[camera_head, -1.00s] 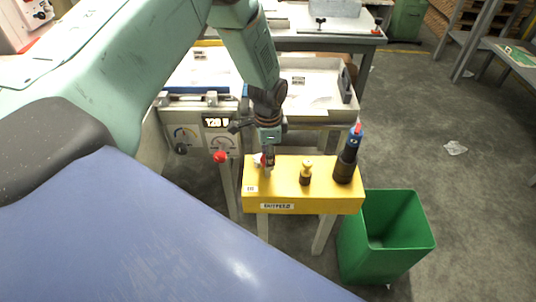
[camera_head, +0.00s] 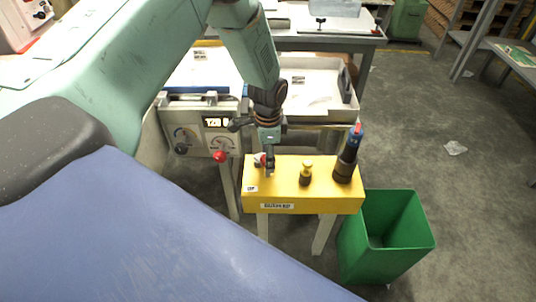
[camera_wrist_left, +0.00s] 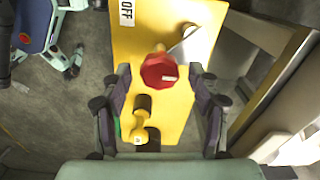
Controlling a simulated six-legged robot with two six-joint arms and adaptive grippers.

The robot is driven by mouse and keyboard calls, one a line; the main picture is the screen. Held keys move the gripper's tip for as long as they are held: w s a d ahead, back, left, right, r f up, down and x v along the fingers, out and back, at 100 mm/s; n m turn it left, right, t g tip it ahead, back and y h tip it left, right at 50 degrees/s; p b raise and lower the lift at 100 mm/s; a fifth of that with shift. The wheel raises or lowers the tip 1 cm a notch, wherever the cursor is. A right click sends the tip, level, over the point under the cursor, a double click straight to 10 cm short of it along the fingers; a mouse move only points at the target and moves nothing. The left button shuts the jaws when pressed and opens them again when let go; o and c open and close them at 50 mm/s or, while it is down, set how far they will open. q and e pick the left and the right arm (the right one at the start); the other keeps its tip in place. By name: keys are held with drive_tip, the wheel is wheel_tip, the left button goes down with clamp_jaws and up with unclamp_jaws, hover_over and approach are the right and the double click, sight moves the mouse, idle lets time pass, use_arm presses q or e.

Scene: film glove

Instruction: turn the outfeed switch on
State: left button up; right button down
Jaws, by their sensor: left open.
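The yellow outfeed box (camera_head: 285,191) stands on legs, with a label plate on its front and a small OFF label (camera_wrist_left: 127,12) at one end of its top. A red knob (camera_wrist_left: 158,71) with a silver plate (camera_wrist_left: 190,45) beside it sits near that label in the left wrist view. In the head view this switch is mostly hidden by my left gripper (camera_head: 267,169). My left gripper is open and empty; in the wrist view its two fingers (camera_wrist_left: 160,85) lie either side of the red knob, apart from it. My right gripper is not in view.
A brass-yellow knob (camera_head: 306,172) and a dark cylinder with a blue and red top (camera_head: 346,158) stand farther right on the box. A green bin (camera_head: 390,240) is at the right. A gauge panel (camera_head: 203,135) is behind.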

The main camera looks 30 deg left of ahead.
use_arm(q)
wheel_tip(320, 180, up, 12)
idle(0.7)
idle(0.4)
drive_tip(key=s+d+f+n+t, duration=0.4)
drive_tip(key=s+d+f+n, duration=0.25)
drive_tip(key=f+n, duration=0.3)
drive_tip(key=s+f+g, duration=0.2)
drive_tip(key=s+f, duration=0.1)
drive_tip(key=s, duration=0.9)
drive_tip(key=s+d+f+g, duration=0.1)
drive_tip(key=s+f, duration=0.3)
drive_tip(key=s, duration=0.9)
drive_tip(key=shift+s+f+n+g, duration=0.2)
drive_tip(key=shift+f+n+g, duration=0.1)
drive_tip(key=shift+n+g, duration=0.2)
drive_tip(key=shift+d, duration=0.15)
